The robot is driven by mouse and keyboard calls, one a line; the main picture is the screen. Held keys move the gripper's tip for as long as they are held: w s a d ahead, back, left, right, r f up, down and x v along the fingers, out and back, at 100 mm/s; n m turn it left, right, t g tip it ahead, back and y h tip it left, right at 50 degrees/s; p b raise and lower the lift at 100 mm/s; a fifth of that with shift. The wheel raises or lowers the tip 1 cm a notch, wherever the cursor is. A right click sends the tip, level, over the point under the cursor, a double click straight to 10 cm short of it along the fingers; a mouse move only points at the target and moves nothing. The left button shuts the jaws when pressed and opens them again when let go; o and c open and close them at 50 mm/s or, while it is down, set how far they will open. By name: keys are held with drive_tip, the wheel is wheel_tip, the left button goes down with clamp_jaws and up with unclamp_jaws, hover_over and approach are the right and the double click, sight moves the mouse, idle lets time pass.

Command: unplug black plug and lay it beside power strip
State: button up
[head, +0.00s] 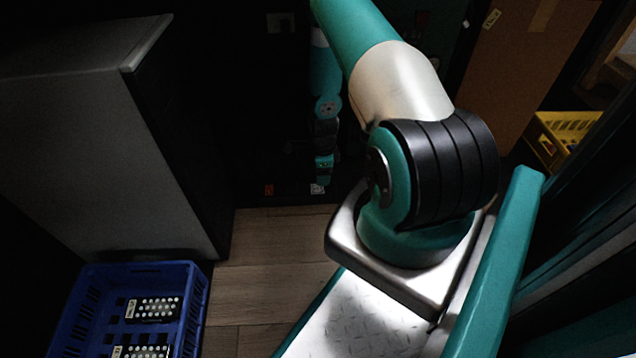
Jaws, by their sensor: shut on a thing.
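My gripper (321,183) is small and far off in the head view, low against the dark back wall. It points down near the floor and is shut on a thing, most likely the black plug. The plug itself does not stand out from the dark around it. A small pale patch (317,189) shows right at the gripper's tip, and a small orange-red patch (268,190) shows to its left, both low at the wall. I cannot make out the power strip clearly or tell whether the plug sits in a socket.
A grey cabinet (95,150) stands at the left. A blue crate (190,310) with dark, white-dotted items is at the lower left. Bare wooden floor (270,255) lies between. A brown board (520,70) leans at the right, by a yellow crate (545,145).

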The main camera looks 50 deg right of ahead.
drive_tip(key=s+p, duration=0.4)
drive_tip(key=s, duration=0.7)
drive_tip(key=shift+a, duration=0.2)
idle(0.6)
drive_tip(key=shift+f+b, duration=2.85)
drive_tip(key=shift+f, duration=1.45)
drive_tip(key=shift+f+b, duration=0.4)
drive_tip(key=shift+f, duration=0.3)
drive_tip(key=o, duration=1.3)
drive_tip(key=shift+r, duration=0.15)
